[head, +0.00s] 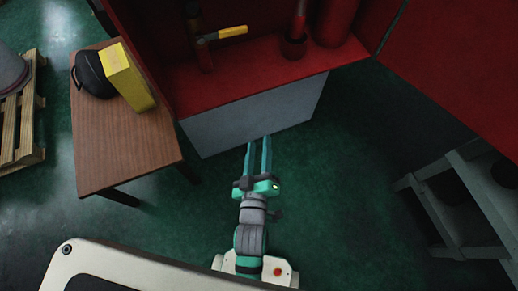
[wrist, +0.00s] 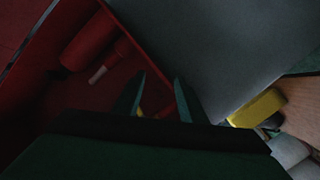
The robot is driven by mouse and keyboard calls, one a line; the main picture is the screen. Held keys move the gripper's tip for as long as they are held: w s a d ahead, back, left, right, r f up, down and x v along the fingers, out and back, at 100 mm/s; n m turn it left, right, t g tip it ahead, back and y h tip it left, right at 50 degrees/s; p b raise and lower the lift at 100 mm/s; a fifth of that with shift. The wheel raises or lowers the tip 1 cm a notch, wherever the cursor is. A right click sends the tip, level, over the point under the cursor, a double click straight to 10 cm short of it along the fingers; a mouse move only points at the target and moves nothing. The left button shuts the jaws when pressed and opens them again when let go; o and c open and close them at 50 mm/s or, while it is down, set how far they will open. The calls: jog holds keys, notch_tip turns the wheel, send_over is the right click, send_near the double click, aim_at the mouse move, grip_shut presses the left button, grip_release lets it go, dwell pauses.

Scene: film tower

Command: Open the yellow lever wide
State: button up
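The yellow lever (head: 233,32) sticks out to the right from the top of a dark red upright pipe (head: 202,50) inside the red cabinet in the head view. In the wrist view a small yellow bit, probably the lever (wrist: 140,112), shows low between the fingertips, mostly hidden by my gripper. My gripper (head: 259,141) is open and empty, its two teal fingers apart, in front of the cabinet's grey front panel and well short of the lever. Its fingers also show in the wrist view (wrist: 158,86).
A brown table (head: 115,148) at left holds a yellow box (head: 127,76) and a black round object (head: 93,74). The cabinet's red shelf (head: 250,70) also holds red cylinders at right. Grey steps (head: 450,205) stand at right. The green floor between is clear.

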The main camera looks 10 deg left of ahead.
jog(key=shift+s+d+f, duration=0.1)
jog(key=shift+s+f, duration=0.1)
jog(key=shift+s, duration=0.1)
grip_shut()
jog(key=w+r+m, duration=0.4)
jog(key=w, duration=0.4)
notch_tip(320, 180, up, 21)
jog(key=g+y, duration=0.4)
jog(key=y, duration=0.3)
send_over(222, 34)
jog(key=d, duration=0.5)
jog(key=shift+w+f, duration=0.2)
jog(key=shift+f, duration=0.9)
jog(key=shift+w+f, duration=0.15)
jog(key=shift+f, duration=0.95)
